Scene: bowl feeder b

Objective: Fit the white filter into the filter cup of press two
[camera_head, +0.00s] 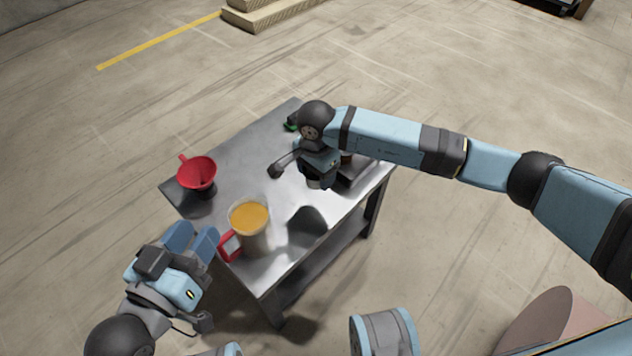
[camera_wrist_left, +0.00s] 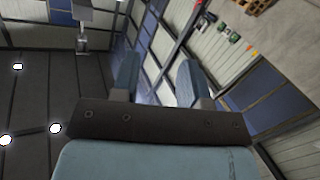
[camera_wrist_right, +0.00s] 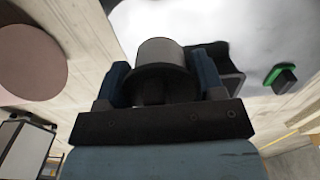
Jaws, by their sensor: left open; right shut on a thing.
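A red funnel-shaped cup (camera_head: 197,172) with a small handle stands on a dark base at the table's left corner. I cannot tell whether it is the filter cup of press two. No white filter can be made out. My left gripper (camera_head: 192,238) is open and empty, off the table's near left edge; its fingers are apart in the left wrist view (camera_wrist_left: 158,68).
A pale container (camera_head: 250,232) with orange contents and a red part stands near the table's front-left edge. A dark tray (camera_head: 357,172) lies behind my right gripper. A green-and-black thing (camera_wrist_right: 283,77) sits at the far edge. The metal table (camera_head: 235,145) has bare room at the back left.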

